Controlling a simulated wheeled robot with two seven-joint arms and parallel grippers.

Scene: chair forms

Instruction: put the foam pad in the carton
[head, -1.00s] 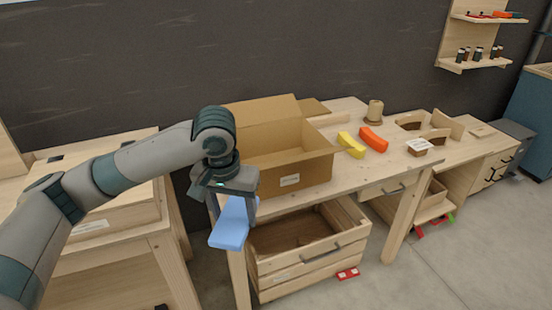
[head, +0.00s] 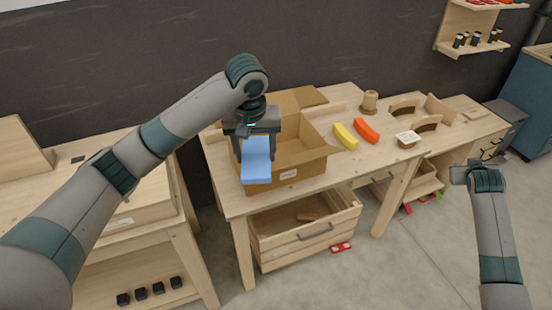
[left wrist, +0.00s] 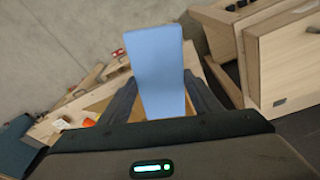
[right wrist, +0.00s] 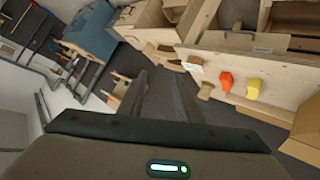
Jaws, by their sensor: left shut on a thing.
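The light blue foam pad (head: 256,165) is in my left gripper (head: 256,143), whose fingers are shut on its two sides. It also shows between the fingers in the left wrist view (left wrist: 157,75). The open carton (head: 305,168) stands on the workbench. In the head view the pad and gripper cover the carton's left part, and the pad's lower end overlaps its front wall. I cannot tell whether the pad is over the opening or in front of it. My right gripper (head: 464,174) is off the bench at the right, empty, with its fingers apart (right wrist: 160,80).
On the workbench (head: 345,175), right of the carton, lie a yellow piece (head: 345,136), an orange piece (head: 366,131), a spool (head: 370,101) and a small white-topped box (head: 408,138).

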